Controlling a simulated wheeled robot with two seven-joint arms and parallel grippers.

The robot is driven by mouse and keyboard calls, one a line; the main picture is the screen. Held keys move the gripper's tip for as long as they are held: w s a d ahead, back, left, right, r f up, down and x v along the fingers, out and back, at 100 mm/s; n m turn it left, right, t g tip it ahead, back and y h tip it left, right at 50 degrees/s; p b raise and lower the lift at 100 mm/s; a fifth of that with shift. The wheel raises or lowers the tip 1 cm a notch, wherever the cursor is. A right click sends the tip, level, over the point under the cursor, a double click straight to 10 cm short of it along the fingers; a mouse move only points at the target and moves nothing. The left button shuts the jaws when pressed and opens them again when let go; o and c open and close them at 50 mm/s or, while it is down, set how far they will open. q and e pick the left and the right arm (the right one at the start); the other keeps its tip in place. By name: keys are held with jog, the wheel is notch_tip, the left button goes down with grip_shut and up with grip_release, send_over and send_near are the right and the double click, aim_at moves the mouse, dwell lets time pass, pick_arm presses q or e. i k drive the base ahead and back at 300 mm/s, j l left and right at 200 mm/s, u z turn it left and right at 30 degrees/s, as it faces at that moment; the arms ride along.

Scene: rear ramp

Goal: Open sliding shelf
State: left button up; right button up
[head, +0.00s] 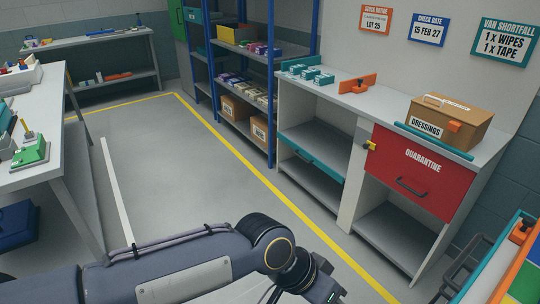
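A grey shelf board with a teal front edge (311,158) sits inside the open left bay of the white bench on the right. It looks level and roughly flush with the bay's front. To its right is a red panel marked QUARANTINE (415,175) with a dark handle and a yellow catch at its upper left corner. It appears closed. My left arm comes in from the left along the bottom, and its wrist runs out at the bottom edge, short of the bench. My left gripper's fingers are out of frame. My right gripper is not in view.
On the bench top (384,109) are teal boxes (307,72), an orange holder (357,84) and a DRESSINGS carton (449,121). A blue rack (271,85) stands behind. A dark cart (464,270) is at lower right. The floor between the benches is clear.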

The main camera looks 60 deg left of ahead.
aim_at(326, 146)
jog(key=i+j+u, duration=0.1)
jog(key=j+u, duration=0.15)
jog(key=u, duration=0.15)
jog(key=i+j+u, duration=0.1)
jog(key=u, duration=0.25)
jog(key=i+j+u, duration=0.2)
jog(key=u, duration=0.2)
jog(key=i+j+u, duration=0.15)
jog(key=u, duration=0.25)
jog(key=i+j+u, duration=0.1)
jog(key=i, duration=1.35)
jog(key=i+j+u, duration=0.1)
jog(key=i, duration=1.35)
jog(key=j, duration=0.05)
